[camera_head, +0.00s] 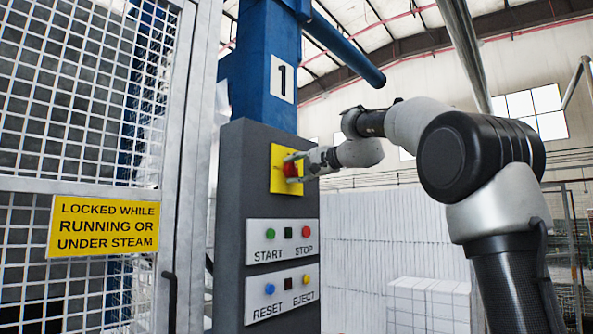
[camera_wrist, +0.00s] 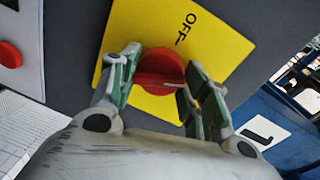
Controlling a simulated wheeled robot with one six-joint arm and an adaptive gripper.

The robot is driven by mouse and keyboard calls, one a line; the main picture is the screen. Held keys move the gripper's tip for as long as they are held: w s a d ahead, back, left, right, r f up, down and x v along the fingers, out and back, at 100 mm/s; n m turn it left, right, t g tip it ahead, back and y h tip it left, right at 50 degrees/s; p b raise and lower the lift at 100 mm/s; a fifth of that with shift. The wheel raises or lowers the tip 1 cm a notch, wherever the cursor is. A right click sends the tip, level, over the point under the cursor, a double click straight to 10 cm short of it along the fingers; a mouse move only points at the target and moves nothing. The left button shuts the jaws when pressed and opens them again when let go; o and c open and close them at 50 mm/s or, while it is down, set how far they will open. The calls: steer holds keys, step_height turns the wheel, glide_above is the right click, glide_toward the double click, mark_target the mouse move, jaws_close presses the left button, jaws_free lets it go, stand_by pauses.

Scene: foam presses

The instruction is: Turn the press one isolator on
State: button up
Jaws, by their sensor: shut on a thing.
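The press one isolator is a red rotary knob (camera_head: 290,169) on a yellow plate (camera_head: 279,184), high on the front of a dark grey control box (camera_head: 236,180). The blue column above it carries a "1" sign (camera_head: 282,79). My gripper (camera_head: 294,164) reaches it from the right. In the wrist view my gripper (camera_wrist: 160,82) has its green-padded fingers on both sides of the red knob (camera_wrist: 160,70), shut on it. The word "OFF" shows on the yellow plate (camera_wrist: 208,50) in the wrist view. The knob's lower part and part of the plate are hidden by the fingers.
Below the isolator are a START/STOP panel (camera_head: 282,241) and a RESET/EJECT panel (camera_head: 282,294). A mesh guard door (camera_head: 85,120) with a yellow "LOCKED WHILE RUNNING OR UNDER STEAM" sign (camera_head: 104,227) stands at the left. White blocks (camera_head: 428,300) are stacked behind at the right.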

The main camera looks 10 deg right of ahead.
steer(key=m, duration=0.4)
steer(key=shift+m, duration=0.3)
stand_by(0.3)
steer(key=shift+r, duration=0.1)
steer(key=o, duration=1)
steer(key=v, duration=1.2)
steer(key=shift+w+d, duration=0.15)
steer(key=shift+d, duration=0.05)
